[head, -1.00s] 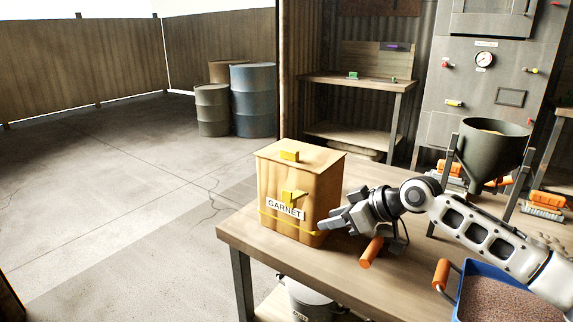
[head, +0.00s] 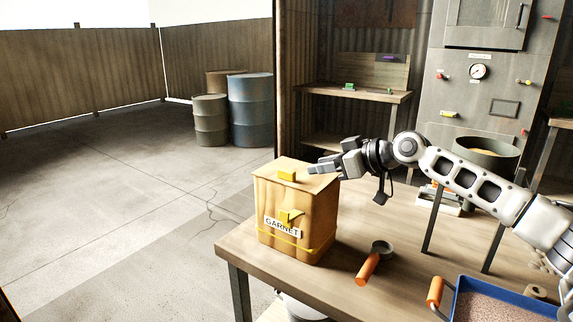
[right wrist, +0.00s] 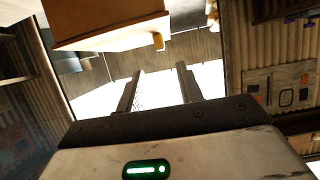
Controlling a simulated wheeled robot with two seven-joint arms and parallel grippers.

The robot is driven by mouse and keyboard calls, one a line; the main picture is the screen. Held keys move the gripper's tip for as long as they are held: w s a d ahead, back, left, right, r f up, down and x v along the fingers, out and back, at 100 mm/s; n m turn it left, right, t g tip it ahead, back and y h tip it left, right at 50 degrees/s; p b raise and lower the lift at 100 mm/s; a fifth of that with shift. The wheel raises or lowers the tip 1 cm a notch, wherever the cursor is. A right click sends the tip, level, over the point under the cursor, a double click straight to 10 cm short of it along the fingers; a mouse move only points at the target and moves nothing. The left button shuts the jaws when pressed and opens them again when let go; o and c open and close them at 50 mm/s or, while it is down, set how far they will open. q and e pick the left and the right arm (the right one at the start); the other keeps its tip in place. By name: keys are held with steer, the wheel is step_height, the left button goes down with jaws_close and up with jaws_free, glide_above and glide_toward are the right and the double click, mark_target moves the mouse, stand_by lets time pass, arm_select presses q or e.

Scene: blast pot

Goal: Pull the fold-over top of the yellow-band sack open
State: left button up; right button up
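The tan sack (head: 293,232) with a yellow band and a GARNET label stands upright at the table's left end. Its flat top carries a yellow tab (head: 287,175), and another yellow piece (head: 290,216) sits on the front. The top looks folded shut. My right gripper (head: 318,168) is level with the sack's top at its right rear edge, pointing left. Whether it touches the sack is unclear. In the right wrist view my right gripper (right wrist: 159,90) is open with nothing between its fingers; the sack (right wrist: 105,20) lies beyond them at the top. My left gripper is out of view.
The wooden table (head: 330,285) holds an orange-handled scoop (head: 368,267) right of the sack. A blue tray of grains (head: 505,300) is at front right, and a dark funnel pot (head: 487,160) stands behind it. Drums (head: 250,110) stand on the floor far left.

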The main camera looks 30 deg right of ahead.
mark_target(289, 171)
steer(key=p+x, duration=0.1)
steer(key=x, duration=1)
steer(key=shift+s+a+p, duration=0.1)
steer(key=shift+p, duration=0.2)
jaws_close()
